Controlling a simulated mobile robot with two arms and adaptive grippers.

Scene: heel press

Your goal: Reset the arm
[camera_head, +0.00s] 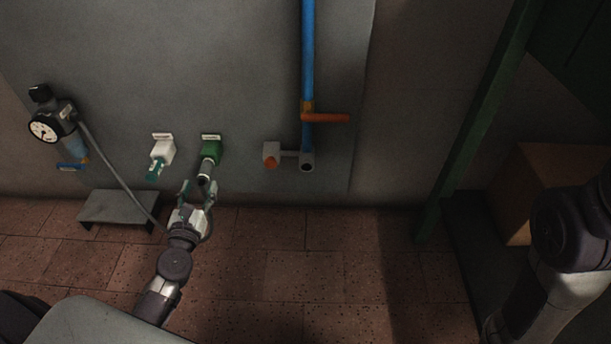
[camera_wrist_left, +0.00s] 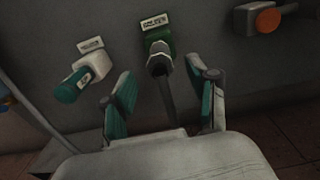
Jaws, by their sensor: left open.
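My left gripper (camera_head: 197,188) is open in front of the green wall fitting (camera_head: 210,152). In the left wrist view the gripper (camera_wrist_left: 165,100) shows its two teal finger pads spread apart. A dark grey cylindrical part (camera_wrist_left: 160,68) of the green fitting (camera_wrist_left: 157,46) points out between and beyond the fingers. I cannot tell whether the fingers touch it. My right arm (camera_head: 560,265) shows at the right edge of the head view, but its gripper is out of view.
A white fitting with a teal end (camera_head: 161,153) is left of the green one. A gauge (camera_head: 44,127) with a hose hangs further left above a low grey step (camera_head: 121,207). A blue pipe (camera_head: 308,60) has an orange lever (camera_head: 326,117). A brown box (camera_head: 545,180) stands right.

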